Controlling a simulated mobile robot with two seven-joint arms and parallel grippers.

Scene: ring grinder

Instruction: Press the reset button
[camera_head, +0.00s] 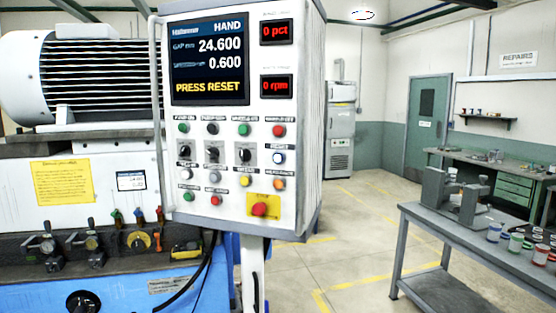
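A white control panel (229,207) fills the middle of the view. A round blue button with a pale face (278,158) sits at the panel's right, under a small label that seems to read RESET. A red button (278,131) is above it and an orange one (278,184) below it. A red emergency-stop knob on a yellow plate (260,209) is at the lower right. Neither of my grippers is in view, and nothing covers the buttons.
A vertical bar (157,110) runs along the panel's left edge. Left is a machine with a motor (95,80) and several small levers. At right is a grey table (430,222) with a fixture (455,198) and several cans. The floor (350,215) between is clear.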

